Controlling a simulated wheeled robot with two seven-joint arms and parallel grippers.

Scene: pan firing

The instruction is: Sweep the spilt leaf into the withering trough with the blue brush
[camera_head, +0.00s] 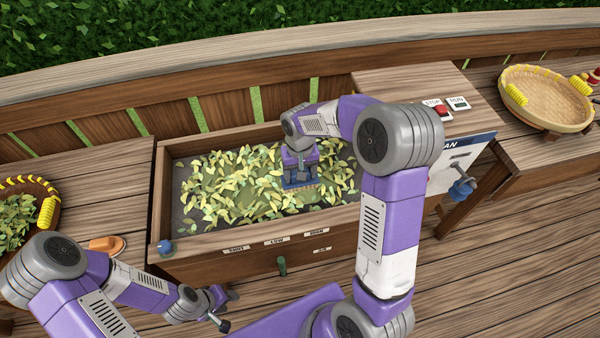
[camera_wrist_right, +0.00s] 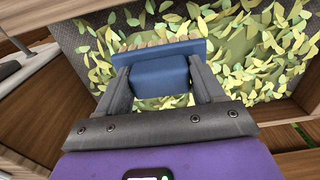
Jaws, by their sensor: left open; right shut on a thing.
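The withering trough (camera_head: 340,219) is a wooden box with a dark mesh bed, and many yellow-green leaves (camera_head: 232,183) lie spread over it. The blue brush (camera_head: 300,184) is inside the trough among the leaves. My right gripper (camera_head: 299,174) is shut on the brush from above; the right wrist view shows the blue brush (camera_wrist_right: 160,72) between both fingers, with pale bristles at its far edge. Leaves touch or lie close around the bristles. My left gripper (camera_head: 222,308) is open and empty in front of the trough, low at the picture's bottom. I see no leaf clearly outside the trough on the deck.
A basket of leaves (camera_head: 52,186) with yellow grips stands at the left, beside an orange-brown object (camera_head: 107,245). An emptier round basket (camera_head: 560,88) is at the right. A panel with a red stop switch (camera_head: 440,110) and a blue knob (camera_head: 463,187) stands right of the trough.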

